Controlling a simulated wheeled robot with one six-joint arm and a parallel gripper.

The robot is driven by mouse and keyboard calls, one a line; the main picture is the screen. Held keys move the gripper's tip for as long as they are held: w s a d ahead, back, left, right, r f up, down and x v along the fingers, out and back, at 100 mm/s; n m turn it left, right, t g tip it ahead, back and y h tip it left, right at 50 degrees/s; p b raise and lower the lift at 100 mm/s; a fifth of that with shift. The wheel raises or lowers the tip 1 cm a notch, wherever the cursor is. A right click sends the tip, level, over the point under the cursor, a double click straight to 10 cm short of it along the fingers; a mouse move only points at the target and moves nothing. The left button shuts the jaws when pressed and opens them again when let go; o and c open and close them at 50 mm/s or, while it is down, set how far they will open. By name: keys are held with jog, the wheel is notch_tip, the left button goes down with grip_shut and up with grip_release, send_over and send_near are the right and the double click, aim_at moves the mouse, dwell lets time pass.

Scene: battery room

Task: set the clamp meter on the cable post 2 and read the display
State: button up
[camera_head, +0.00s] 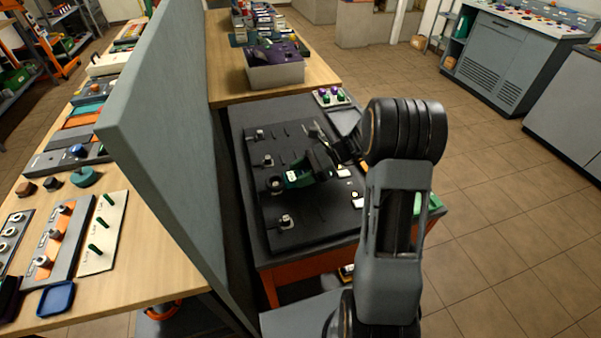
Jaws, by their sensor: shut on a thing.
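A dark board (320,215) lies on the bench and carries a row of short cable posts, among them a near one (286,222), one further back (268,161) and the farthest (259,134). The clamp meter (297,179), green and black, is over the board. Its dark ring-shaped jaw end (275,185) is at the post between the near one and the one further back; I cannot tell whether it encloses that post. My gripper (318,165) is shut on the clamp meter from the right. The post numbers and the meter's display are too small to read.
A tall grey partition (175,130) stands just left of the board. Behind are a grey bin (275,72) and a small panel with purple and green knobs (333,96). A wooden bench (150,245) with panels is beyond the partition. Open tiled floor (510,220) lies right.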

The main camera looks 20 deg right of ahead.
jog(key=shift+f+b, duration=0.35)
jog(key=shift+f, duration=0.2)
jog(key=o, duration=0.9)
jog(key=shift+c, duration=0.2)
jog(key=shift+p+v, duration=2.55)
jog(key=shift+v, duration=2.95)
jog(key=s+a+r+n+t+h, duration=0.2)
jog(key=s+a+r+n+h, duration=0.2)
jog(key=s+n+h, duration=0.2)
jog(key=s+a+r+n+t+h, duration=0.2)
jog(key=s+a+r+n+h, duration=0.3)
jog(key=s+n, duration=0.5)
jog(key=n+h, duration=0.2)
jog(key=shift+a+r+h, duration=0.25)
jog(key=shift+r+h, duration=0.05)
